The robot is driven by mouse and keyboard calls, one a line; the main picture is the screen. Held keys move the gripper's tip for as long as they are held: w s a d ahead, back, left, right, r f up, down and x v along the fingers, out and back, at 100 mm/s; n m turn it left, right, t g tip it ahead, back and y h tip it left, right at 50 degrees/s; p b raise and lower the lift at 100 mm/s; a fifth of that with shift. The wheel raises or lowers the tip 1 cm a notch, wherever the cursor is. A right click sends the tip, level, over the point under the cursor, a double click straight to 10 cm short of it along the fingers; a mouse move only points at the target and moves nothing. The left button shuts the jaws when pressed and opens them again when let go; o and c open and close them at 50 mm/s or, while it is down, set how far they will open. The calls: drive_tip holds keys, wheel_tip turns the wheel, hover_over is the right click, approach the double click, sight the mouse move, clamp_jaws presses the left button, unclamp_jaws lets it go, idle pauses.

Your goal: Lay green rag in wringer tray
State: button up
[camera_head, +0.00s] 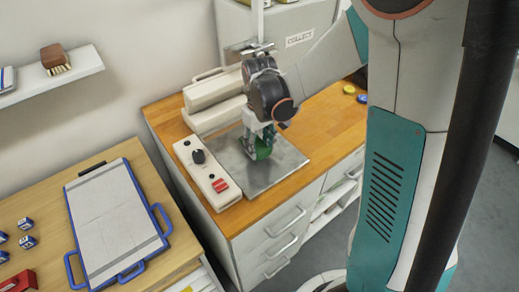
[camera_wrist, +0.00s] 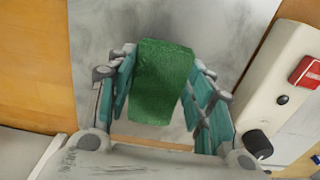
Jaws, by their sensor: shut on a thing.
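My gripper (camera_head: 261,134) is shut on the green rag (camera_head: 264,150), which hangs over the grey metal plate (camera_head: 287,164) on the wooden counter. In the wrist view, the rag (camera_wrist: 160,85) sits between the two teal fingers of my gripper (camera_wrist: 163,64), with the plate (camera_wrist: 225,30) behind it. I cannot tell whether the rag touches the plate. A flat tray (camera_head: 165,243) with blue handles and a grey-white bed lies on the desk at left. The frames do not show clearly which of the two is the wringer tray.
A cream control box (camera_head: 207,175) with a black knob and red switch stands beside the plate. Cream rollers or covers (camera_head: 215,88) lie behind it. Several small blue-and-white boxes (camera_head: 27,241) and a red object (camera_head: 20,281) are on the desk. A shelf (camera_head: 60,78) holds a brush (camera_head: 55,59).

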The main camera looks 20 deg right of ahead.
drive_tip(key=shift+f, duration=0.95)
drive_tip(key=shift+f+b, duration=0.2)
drive_tip(key=shift+b, duration=0.15)
drive_tip(key=o, duration=1.1)
drive_tip(key=shift+c, duration=0.2)
drive_tip(key=shift+r, duration=0.2)
